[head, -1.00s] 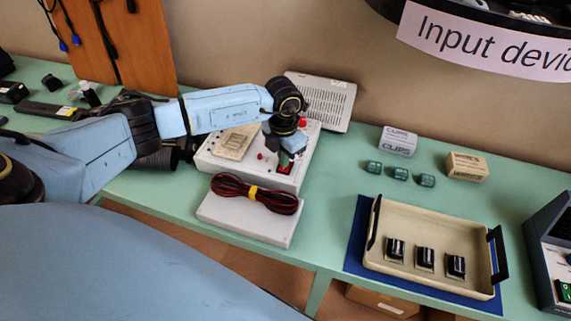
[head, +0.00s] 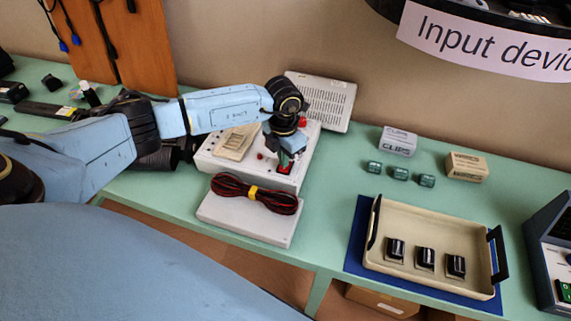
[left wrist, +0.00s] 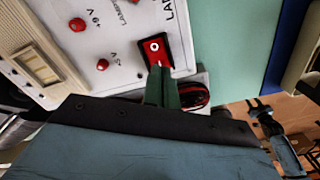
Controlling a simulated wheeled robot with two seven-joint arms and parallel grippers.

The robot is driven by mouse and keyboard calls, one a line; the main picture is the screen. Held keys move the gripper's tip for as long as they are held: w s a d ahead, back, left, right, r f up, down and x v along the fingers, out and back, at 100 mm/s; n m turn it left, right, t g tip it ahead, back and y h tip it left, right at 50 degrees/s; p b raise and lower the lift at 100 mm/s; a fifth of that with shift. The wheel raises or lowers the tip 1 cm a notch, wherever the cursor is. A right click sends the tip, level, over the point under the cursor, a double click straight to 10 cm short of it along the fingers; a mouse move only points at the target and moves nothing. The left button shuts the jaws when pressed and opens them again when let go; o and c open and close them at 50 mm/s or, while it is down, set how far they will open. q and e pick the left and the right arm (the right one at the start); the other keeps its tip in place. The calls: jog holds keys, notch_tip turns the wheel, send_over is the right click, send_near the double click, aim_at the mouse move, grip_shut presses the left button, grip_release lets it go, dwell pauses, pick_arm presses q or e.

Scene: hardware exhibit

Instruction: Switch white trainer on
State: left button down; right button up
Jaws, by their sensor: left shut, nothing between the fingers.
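The white trainer (head: 208,160) stands on the green bench, its panel facing up, with a meter and red terminals. Its red rocker switch (left wrist: 155,49) shows a white ring mark in the left wrist view, inside a dark frame. My left gripper (head: 285,165) is shut and empty, pointing down at the trainer's front right corner. In the left wrist view its green fingertips (left wrist: 160,72) are at the lower edge of the switch; I cannot tell whether they touch it. In the head view the fingers partly hide the switch.
A grey box (head: 235,218) with coiled red and black leads (head: 228,186) lies in front of the trainer. A grey vented case (head: 325,103) is behind it. To the right are small boxes and a beige tray (head: 390,273) on a blue mat. Bare bench lies between.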

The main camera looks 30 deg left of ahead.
pick_arm(q)
jog(key=shift+f+b, duration=0.8)
jog(key=shift+f, duration=0.2)
dwell(0.5)
jog(key=shift+r, duration=0.1)
jog(key=shift+r+p, duration=2.75)
jog(key=shift+r, duration=0.7)
